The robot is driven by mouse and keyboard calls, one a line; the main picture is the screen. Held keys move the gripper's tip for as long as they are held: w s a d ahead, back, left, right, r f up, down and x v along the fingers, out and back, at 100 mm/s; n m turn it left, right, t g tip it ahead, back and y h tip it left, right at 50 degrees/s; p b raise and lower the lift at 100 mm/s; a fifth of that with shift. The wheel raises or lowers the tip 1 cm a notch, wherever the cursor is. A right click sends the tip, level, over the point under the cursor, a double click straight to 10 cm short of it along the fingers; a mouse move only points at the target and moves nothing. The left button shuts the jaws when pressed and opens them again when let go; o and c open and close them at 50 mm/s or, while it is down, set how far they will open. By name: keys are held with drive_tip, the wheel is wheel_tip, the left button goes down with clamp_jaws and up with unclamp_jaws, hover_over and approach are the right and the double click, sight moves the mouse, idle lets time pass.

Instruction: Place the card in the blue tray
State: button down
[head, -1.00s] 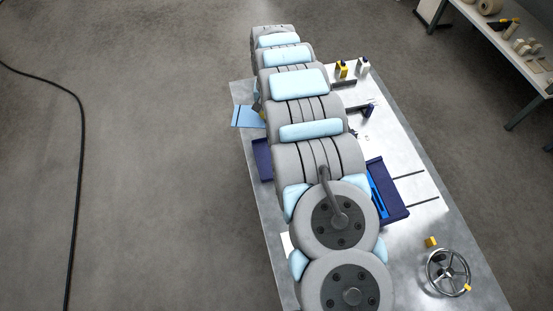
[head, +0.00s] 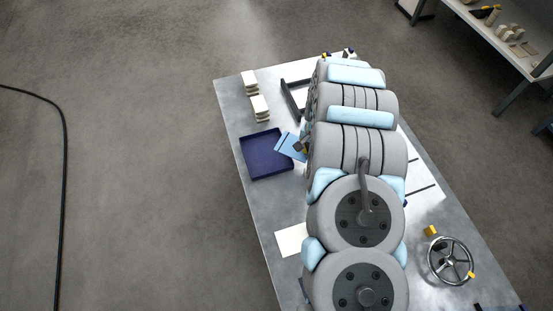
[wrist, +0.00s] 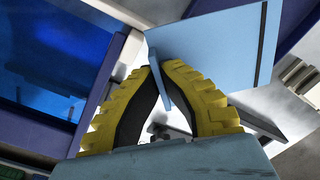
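The light blue card (head: 288,147) is at my gripper (head: 303,148), left of my arm in the head view. In the wrist view, the yellow fingertips of my gripper (wrist: 155,72) are shut on a thin upright part of the card, and its wide flat part (wrist: 215,50) spreads up and right. The dark blue tray (head: 257,160) lies on the table left of the gripper and looks empty. In the head view the card's left end overlaps the tray's right edge; its height above the tray is unclear. Dark blue, probably this tray, shows at upper right (wrist: 293,22) in the wrist view.
A bright blue container with a dark rim (wrist: 45,60) is at left in the wrist view. White stacks (head: 260,106) and a dark frame (head: 293,100) stand behind the tray. A white sheet (head: 290,241) lies in front. A handwheel (head: 450,262) sits at right.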

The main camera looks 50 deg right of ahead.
drive_tip(key=w+a+f+b, duration=0.1)
drive_tip(key=w+a+f, duration=0.15)
drive_tip(key=w, duration=0.35)
drive_tip(key=b, duration=0.2)
hover_over(279, 160)
drive_tip(key=f, duration=0.3)
drive_tip(key=s+f, duration=0.1)
drive_tip(key=f, duration=0.1)
drive_tip(key=shift+d+f, duration=0.1)
drive_tip(key=shift+f, duration=0.05)
drive_tip(key=shift+w+f, duration=0.15)
drive_tip(key=shift+w, duration=0.15)
drive_tip(key=shift+w+f, duration=0.2)
drive_tip(key=shift+f, duration=0.15)
wheel_tip(279, 160, down, 3)
drive_tip(key=shift+s+r+b, duration=0.1)
drive_tip(key=shift+s+b, duration=0.05)
drive_tip(key=shift+b, duration=0.55)
